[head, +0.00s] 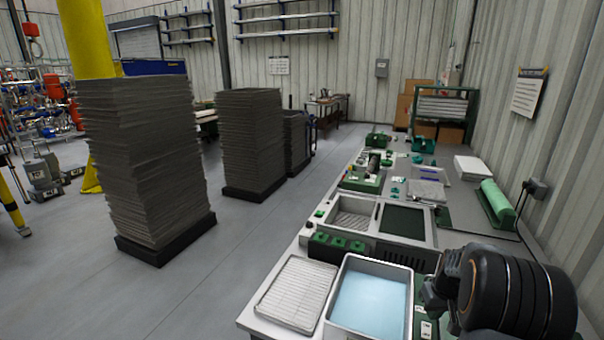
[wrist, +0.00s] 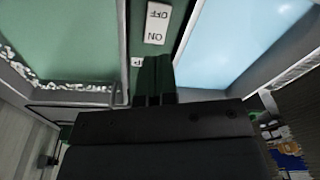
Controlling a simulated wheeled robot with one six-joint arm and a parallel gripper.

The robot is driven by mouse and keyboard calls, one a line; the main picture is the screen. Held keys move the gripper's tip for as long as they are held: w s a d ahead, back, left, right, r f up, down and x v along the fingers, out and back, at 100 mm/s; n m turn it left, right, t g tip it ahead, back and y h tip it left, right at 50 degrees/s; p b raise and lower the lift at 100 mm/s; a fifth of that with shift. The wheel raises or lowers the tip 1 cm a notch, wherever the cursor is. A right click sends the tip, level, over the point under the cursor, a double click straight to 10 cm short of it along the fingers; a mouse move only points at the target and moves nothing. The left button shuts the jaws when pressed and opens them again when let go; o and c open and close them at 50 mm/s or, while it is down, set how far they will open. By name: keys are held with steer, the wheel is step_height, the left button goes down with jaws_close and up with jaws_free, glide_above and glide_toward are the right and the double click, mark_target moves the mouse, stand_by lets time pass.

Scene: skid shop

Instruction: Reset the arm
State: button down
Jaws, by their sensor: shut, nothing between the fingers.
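My gripper (wrist: 153,64) shows in the wrist view with its dark fingers together and nothing between them. Its fingertips are over the strip between a green surface (wrist: 70,40) and a tray of light blue liquid (wrist: 230,35). A white ON/OFF label (wrist: 157,22) is just beyond the fingertips. In the head view my arm (head: 515,290) is folded low at the front right, over the bench (head: 480,240). The fingertips are not clear in that view.
The liquid tray (head: 371,262) and a white ribbed rack (head: 297,292) sit at the bench's near end. A two-basin unit (head: 385,238) is behind them, with a green roll (head: 497,207) to the right. Tall dark stacks (head: 145,160) stand left. The floor (head: 235,270) between is clear.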

steer(key=s+a+r+t, duration=0.1)
steer(key=s+a+r, duration=0.6)
steer(key=a, duration=0.4)
steer(key=s+a+r+t, duration=0.1)
steer(key=s+a+r, duration=0.6)
steer(key=s+a, duration=0.2)
steer(key=shift+s+a+r+n+t, duration=0.2)
steer(key=shift+a+n+t, duration=0.2)
steer(key=shift+a, duration=0.95)
